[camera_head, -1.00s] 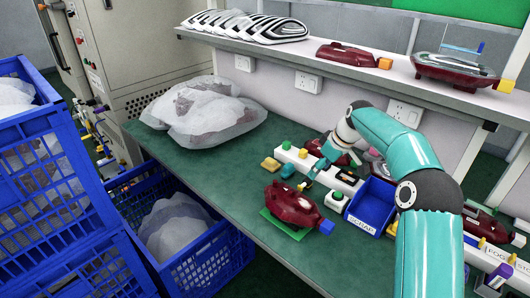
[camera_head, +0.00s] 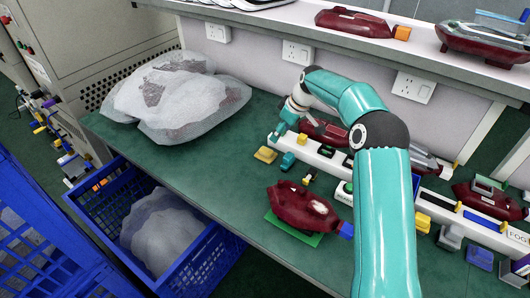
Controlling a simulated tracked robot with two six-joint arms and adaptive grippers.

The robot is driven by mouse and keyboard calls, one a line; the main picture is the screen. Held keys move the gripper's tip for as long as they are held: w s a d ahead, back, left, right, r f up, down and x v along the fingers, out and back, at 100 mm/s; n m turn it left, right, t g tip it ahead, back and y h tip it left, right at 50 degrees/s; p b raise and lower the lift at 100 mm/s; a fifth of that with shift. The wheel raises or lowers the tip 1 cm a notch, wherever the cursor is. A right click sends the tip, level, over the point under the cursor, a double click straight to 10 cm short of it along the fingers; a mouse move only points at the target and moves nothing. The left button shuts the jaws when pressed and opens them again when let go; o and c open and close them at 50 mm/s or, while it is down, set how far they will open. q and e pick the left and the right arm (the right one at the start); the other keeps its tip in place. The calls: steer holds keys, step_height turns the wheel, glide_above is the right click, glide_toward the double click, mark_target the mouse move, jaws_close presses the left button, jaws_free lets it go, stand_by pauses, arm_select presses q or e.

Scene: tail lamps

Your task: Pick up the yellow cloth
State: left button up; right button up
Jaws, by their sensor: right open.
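The yellow cloth (camera_head: 265,154) is a small folded piece lying flat on the green bench, left of the white rail. My right arm comes in from the lower right and bends over the bench. My right gripper (camera_head: 282,131) is small in the view. It is open and points down just behind and right of the cloth, apart from it. Its fingertips are hard to make out. My left gripper is not in view.
A teal block (camera_head: 288,161) stands right beside the cloth. A dark red lamp (camera_head: 302,208) lies on a green mat in front. The white rail (camera_head: 330,158) runs behind. Bagged parts (camera_head: 178,98) cover the back left. The bench left of the cloth is clear.

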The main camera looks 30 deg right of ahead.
steer(key=x, duration=0.6)
steer(key=shift+w+a+f, duration=0.15)
steer(key=shift+w+f, duration=0.05)
steer(key=shift+f, duration=0.05)
steer(key=p+x, duration=0.1)
steer(key=x, duration=0.3)
steer(key=shift+s+f+p, duration=0.35)
steer(key=shift+f+p, duration=0.05)
steer(key=shift+w+f, duration=0.2)
steer(key=shift+f, duration=0.2)
steer(key=c, duration=0.6)
steer(key=shift+r, duration=0.8)
step_height(320, 180, up, 9)
step_height(320, 180, up, 10)
steer(key=p, duration=0.1)
glide_above(270, 151)
steer(key=shift+f, duration=0.25)
